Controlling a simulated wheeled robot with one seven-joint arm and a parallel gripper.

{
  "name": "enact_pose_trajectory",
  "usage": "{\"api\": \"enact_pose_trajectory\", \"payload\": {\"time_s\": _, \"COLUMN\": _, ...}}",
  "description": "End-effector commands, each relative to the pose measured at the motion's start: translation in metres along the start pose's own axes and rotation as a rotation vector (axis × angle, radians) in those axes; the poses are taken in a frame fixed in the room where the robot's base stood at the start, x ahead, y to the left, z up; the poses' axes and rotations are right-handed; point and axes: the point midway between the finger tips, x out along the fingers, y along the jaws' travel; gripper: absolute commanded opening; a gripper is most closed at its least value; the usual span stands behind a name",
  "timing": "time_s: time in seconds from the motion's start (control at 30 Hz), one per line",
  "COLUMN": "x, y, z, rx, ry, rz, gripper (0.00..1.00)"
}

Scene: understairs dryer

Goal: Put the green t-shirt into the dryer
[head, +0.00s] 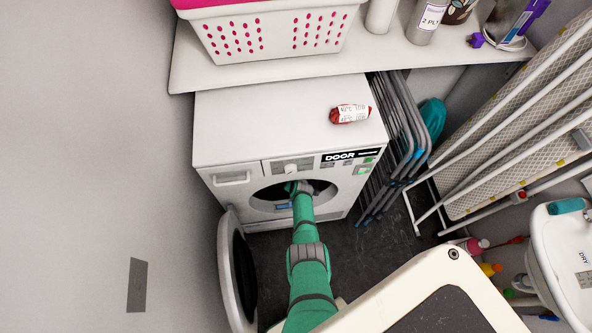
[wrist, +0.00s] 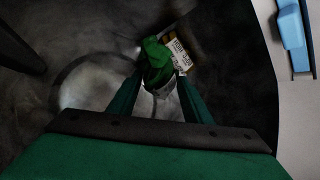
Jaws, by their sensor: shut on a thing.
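The white dryer (head: 280,125) stands under a shelf, and its round door (head: 237,272) hangs open to the left. My green arm reaches into the dryer's opening (head: 265,203), so my gripper is mostly hidden by the opening in the head view. In the wrist view, my gripper (wrist: 160,88) is inside the dark drum, shut on the green t-shirt (wrist: 157,62). The t-shirt is a small crumpled bundle at the fingertips. A pale label with dark print (wrist: 180,52) shows beside it. I cannot tell whether the shirt touches the drum wall.
A red packet with a white label (head: 350,114) lies on the dryer top. A white and pink basket (head: 270,32) stands on the shelf above. Grey folded frames (head: 400,130) and an ironing board (head: 520,130) lean at the right, near a sink (head: 565,255).

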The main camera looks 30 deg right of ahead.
Motion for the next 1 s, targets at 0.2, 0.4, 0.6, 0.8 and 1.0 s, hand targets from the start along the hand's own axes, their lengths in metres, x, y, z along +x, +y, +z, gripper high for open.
{"api": "enact_pose_trajectory", "payload": {"time_s": 0.2, "x": 0.000, "y": 0.000, "z": -0.001, "rx": -0.001, "ry": 0.001, "rz": 0.000, "gripper": 0.47}}
{"api": "enact_pose_trajectory", "payload": {"time_s": 0.4, "x": 0.000, "y": -0.001, "z": -0.001, "rx": -0.001, "ry": 0.001, "rz": 0.000, "gripper": 0.67}}
{"api": "enact_pose_trajectory", "payload": {"time_s": 0.6, "x": 0.000, "y": -0.001, "z": -0.001, "rx": -0.001, "ry": 0.001, "rz": -0.001, "gripper": 0.67}}
{"api": "enact_pose_trajectory", "payload": {"time_s": 0.8, "x": -0.006, "y": -0.004, "z": -0.003, "rx": 0.001, "ry": 0.006, "rz": -0.004, "gripper": 0.67}}
{"api": "enact_pose_trajectory", "payload": {"time_s": 1.0, "x": -0.020, "y": -0.004, "z": -0.002, "rx": 0.000, "ry": 0.005, "rz": -0.003, "gripper": 0.67}}
